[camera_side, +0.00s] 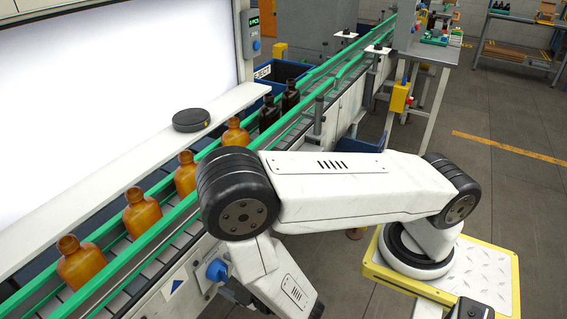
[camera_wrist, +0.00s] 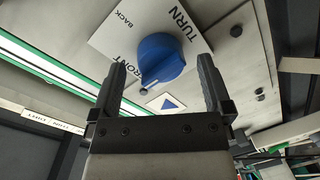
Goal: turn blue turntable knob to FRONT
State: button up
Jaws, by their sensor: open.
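The blue turntable knob (camera_wrist: 160,60) sits on a white label plate (camera_wrist: 112,40) printed TURN, FRONT and BACK in the wrist view. The knob's narrow end points toward the lower left of that view, near the word FRONT, which the knob partly covers. My gripper (camera_wrist: 160,75) is open, with one dark finger on each side of the knob. I cannot tell whether either finger touches it. In the side view the knob (camera_side: 217,270) shows on the conveyor's front panel, beside my forearm; my gripper is hidden there.
Amber bottles (camera_side: 142,212) stand in a row between green conveyor rails (camera_side: 160,232), with dark bottles (camera_side: 269,112) farther along. A black round turntable (camera_side: 191,120) sits on the white ledge behind.

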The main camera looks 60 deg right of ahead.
aim_at(227, 275)
jog(key=shift+s+r, duration=0.2)
jog(key=shift+s, duration=1.7)
notch_tip(227, 275, up, 7)
jog(key=shift+s, duration=0.15)
jog(key=shift+d, duration=0.1)
